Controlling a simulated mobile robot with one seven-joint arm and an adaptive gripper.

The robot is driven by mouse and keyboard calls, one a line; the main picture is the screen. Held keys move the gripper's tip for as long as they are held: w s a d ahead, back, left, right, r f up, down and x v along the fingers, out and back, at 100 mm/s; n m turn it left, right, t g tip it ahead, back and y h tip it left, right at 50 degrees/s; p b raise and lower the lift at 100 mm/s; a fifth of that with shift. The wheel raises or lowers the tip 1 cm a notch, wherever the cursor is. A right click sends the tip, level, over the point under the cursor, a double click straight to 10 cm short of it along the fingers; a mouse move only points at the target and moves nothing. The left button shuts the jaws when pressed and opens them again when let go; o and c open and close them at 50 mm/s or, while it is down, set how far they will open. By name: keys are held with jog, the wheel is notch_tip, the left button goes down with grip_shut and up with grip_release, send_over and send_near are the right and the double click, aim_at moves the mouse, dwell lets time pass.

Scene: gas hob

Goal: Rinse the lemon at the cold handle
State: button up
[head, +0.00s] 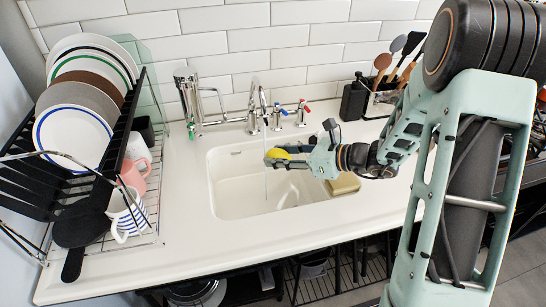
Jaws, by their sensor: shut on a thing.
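The yellow lemon (277,154) is held over the white sink basin (232,194). My gripper (280,158) comes in from the right and is shut on the lemon, with its fingers partly hiding it. A chrome tap (262,102) stands behind the basin. A thin stream of water (266,182) runs down from it, at the lemon's left side; I cannot tell whether it hits the lemon. The cold handle (279,111) with a blue mark is just right of the spout. The hot handle (302,110) with a red mark is further right.
A dish rack (140,215) with plates and mugs stands at the left. A tan block (345,184) lies at the basin's right edge. A utensil holder (382,100) and a dark bottle (354,100) stand at the back right. The front counter strip is clear.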

jog(key=s+d, duration=0.4)
jog(key=s, duration=0.1)
jog(key=shift+s, duration=0.3)
jog(key=shift+r, duration=0.1)
dwell(1.4)
jog(key=s+d+r+p, duration=0.3)
jog(key=s, duration=0.1)
jog(key=shift+r, duration=0.4)
dwell(0.3)
jog(key=w+d+r+m+t+p, duration=0.2)
jog(key=w+d+r, duration=0.2)
jog(key=w+d, duration=0.25)
notch_tip(320, 180, up, 10)
jog(key=s+p, duration=0.1)
jog(key=p, duration=1.5)
jog(key=shift+n+h+p, duration=0.3)
jog(key=shift+h+p, duration=0.05)
jog(key=shift+h, duration=0.05)
